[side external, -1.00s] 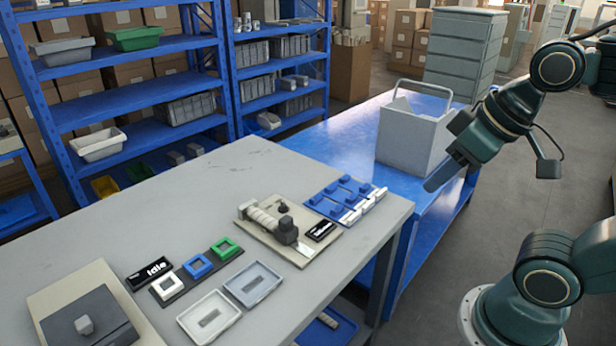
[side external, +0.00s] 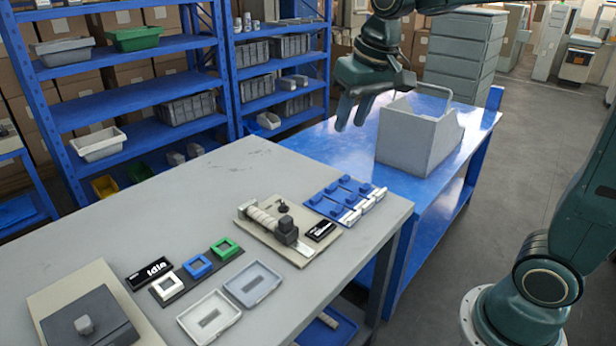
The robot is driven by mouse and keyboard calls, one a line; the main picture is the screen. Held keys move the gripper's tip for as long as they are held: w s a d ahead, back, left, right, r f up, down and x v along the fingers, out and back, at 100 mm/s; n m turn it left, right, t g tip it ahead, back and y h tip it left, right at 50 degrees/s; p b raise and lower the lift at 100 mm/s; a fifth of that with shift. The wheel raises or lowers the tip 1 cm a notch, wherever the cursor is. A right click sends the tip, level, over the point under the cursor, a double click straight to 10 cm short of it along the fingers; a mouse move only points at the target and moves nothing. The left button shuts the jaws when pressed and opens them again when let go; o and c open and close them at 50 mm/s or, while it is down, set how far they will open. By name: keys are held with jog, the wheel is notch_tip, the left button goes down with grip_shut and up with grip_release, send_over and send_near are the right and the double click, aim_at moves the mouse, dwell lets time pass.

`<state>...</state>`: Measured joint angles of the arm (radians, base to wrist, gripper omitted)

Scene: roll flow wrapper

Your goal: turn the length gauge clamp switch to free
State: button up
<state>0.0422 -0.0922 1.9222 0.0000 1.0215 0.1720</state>
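The length gauge (side external: 262,242) appears to be the beige plate on the grey table, carrying a pale ribbed roll (side external: 263,219), a dark upright block (side external: 287,231) and a metal strip. A small black knob (side external: 284,207) stands at the plate's back; it looks like the clamp switch, but its setting is too small to read. A small black display (side external: 320,231) sits at the plate's right edge. My gripper (side external: 353,115) hangs above and behind the gauge, over the blue bench, well apart from it. Its two fingers point down with a gap between them, and nothing shows in it.
A blue tray (side external: 327,203) with blue and white pieces lies right of the gauge. White, blue and green square buttons (side external: 198,266), a black "Idle" display (side external: 150,272) and two shallow trays (side external: 252,284) lie in front. A grey handled bin (side external: 408,140) stands on the blue bench (side external: 330,150).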

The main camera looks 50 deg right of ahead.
jog(key=w+d+f+m+g, duration=0.1)
jog(key=w+f, duration=0.2)
jog(key=w, duration=0.4)
jog(key=w+d+f+m+g, duration=0.1)
jog(key=w+f, duration=0.2)
jog(key=w, duration=0.3)
jog(key=m+g, duration=0.1)
jog(key=m, duration=0.1)
send_over(285, 206)
notch_tip(285, 206, down, 14)
jog(key=r, duration=0.1)
jog(key=shift+w+f, duration=0.1)
jog(key=shift+f, duration=0.15)
notch_tip(285, 206, down, 14)
jog(key=shift+r, duration=0.1)
jog(key=shift+c, duration=0.2)
grip_shut()
